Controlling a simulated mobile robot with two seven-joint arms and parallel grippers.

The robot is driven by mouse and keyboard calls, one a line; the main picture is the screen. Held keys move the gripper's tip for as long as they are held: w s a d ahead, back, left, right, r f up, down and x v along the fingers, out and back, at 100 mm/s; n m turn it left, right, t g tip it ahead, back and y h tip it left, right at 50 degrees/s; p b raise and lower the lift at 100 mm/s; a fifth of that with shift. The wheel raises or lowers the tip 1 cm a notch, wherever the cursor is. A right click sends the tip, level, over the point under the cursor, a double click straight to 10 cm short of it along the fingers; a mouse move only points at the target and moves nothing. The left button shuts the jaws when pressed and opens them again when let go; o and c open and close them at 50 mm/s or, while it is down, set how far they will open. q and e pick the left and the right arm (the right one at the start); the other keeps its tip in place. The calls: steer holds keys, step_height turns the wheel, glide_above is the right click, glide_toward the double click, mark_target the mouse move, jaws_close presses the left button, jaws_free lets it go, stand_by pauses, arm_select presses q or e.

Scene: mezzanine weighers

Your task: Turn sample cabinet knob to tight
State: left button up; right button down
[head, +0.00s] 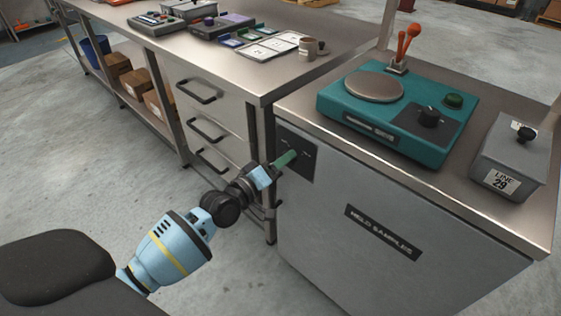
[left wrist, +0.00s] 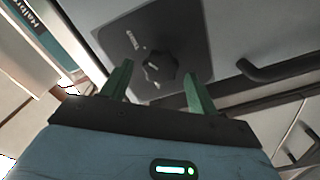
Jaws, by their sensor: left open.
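The sample cabinet (head: 350,245) is a grey-fronted unit with a label reading "HELD SAMPLES". A dark plate (head: 303,165) sits at the upper left of its front. In the left wrist view a black knob (left wrist: 158,68) stands on that plate (left wrist: 188,40), with small white markings beside it. My left gripper (head: 284,162) has green fingers and is in front of the plate in the head view. In the left wrist view its fingers (left wrist: 156,88) are apart, with the knob showing between and beyond them, and nothing is held. In the head view the fingers hide the knob. Contact cannot be told.
A teal scale (head: 385,110) and a grey box (head: 508,160) labelled "LINE 29" stand on the cabinet top. A steel bench with drawers (head: 207,128) is to the left, its handles sticking out. Floor in front (head: 235,265) is clear.

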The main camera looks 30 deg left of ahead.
arm_select(q)
steer(key=v, duration=0.7)
steer(key=shift+s+p, duration=0.2)
steer(key=shift+p, duration=0.15)
